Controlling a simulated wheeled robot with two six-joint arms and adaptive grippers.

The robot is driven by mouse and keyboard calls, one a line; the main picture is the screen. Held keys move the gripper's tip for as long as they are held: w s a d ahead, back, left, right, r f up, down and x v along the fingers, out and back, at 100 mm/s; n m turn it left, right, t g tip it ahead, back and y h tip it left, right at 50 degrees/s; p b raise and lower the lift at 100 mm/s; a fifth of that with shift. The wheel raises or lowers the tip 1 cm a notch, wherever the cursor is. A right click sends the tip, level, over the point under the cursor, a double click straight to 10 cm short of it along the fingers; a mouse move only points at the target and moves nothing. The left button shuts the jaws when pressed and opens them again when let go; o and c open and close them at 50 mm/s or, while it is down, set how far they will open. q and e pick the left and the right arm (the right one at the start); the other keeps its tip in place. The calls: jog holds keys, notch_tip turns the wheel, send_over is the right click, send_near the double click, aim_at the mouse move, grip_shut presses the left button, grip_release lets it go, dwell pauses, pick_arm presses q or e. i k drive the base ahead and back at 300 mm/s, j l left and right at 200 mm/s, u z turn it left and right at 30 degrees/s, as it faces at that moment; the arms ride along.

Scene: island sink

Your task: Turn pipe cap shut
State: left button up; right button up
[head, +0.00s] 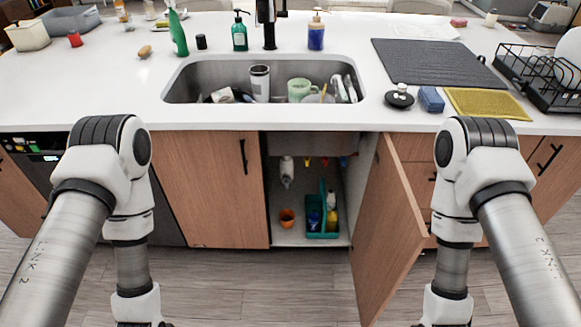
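A white pipe fitting (287,168) hangs inside the open cabinet under the sink, at its left. Its lower end may be the pipe cap; it is too small to tell whether the cap is tight or loose. Small yellow and red parts (325,161) show to its right, high in the cabinet. My two arms come down at the left and right of the picture, well in front of the counter. Both grippers lie below the bottom edge of the picture, so their state is hidden. Neither arm is inside the cabinet.
The right cabinet door (388,232) stands open toward me, near my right arm; the left door (209,190) is shut. On the cabinet floor are an orange cup (287,218) and a green caddy (322,234) with bottles. The sink (181,88) above holds dishes.

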aim_at(286, 180)
jog(key=i+l, duration=0.2)
jog(key=l, duration=0.2)
jog(key=i+l, duration=0.2)
jog(key=l, duration=0.2)
jog(key=i+l, duration=0.2)
jog(key=l, duration=0.2)
jog(key=u, duration=0.05)
